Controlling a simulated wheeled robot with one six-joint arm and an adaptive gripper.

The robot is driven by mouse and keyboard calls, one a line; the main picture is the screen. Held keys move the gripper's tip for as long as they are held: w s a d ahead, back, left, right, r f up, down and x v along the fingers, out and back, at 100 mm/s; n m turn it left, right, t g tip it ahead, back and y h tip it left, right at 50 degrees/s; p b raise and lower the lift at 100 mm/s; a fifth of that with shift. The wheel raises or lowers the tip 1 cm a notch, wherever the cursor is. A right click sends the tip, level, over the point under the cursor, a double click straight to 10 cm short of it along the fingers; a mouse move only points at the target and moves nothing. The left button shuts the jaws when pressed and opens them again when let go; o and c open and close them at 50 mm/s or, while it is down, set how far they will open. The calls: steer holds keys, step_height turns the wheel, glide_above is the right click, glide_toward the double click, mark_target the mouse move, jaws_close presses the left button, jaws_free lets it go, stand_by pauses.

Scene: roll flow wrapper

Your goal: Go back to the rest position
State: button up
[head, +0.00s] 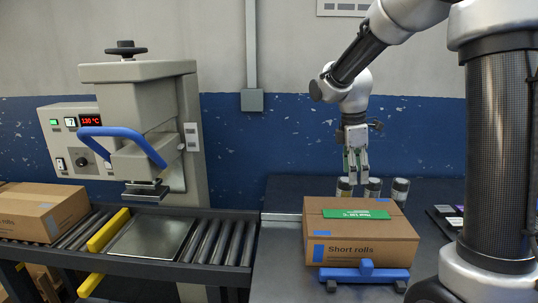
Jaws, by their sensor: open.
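My gripper (355,170) hangs fingers-down behind the cardboard box, just above or behind the row of small cans. It is open, and I see nothing held between its fingers. The box, labelled "Short rolls" (360,236), stands on the dark bench with a green label (356,214) on its top. Its far side hides part of the cans. Three cans with pale lids stand behind the box: a left can (344,188), a middle can (373,188) and a right can (400,190).
At left, a press with a blue handle (122,134) and a display reading about 130 °C stands behind a roller conveyor (215,242). A yellow bar (108,231) crosses the conveyor near another box (40,211). Dark trays (447,217) lie at right.

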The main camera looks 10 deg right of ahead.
steer(key=s+d+r+m+t+y, duration=0.1)
steer(key=s+r+m+t, duration=0.1)
steer(key=s+m, duration=0.5)
steer(key=s+d+r+m+t, duration=0.2)
steer(key=s+m, duration=0.6)
steer(key=s, duration=0.8)
step_height(320, 180, up, 2)
steer(key=shift+r+t+y, duration=0.15)
steer(key=shift+t+y, duration=0.25)
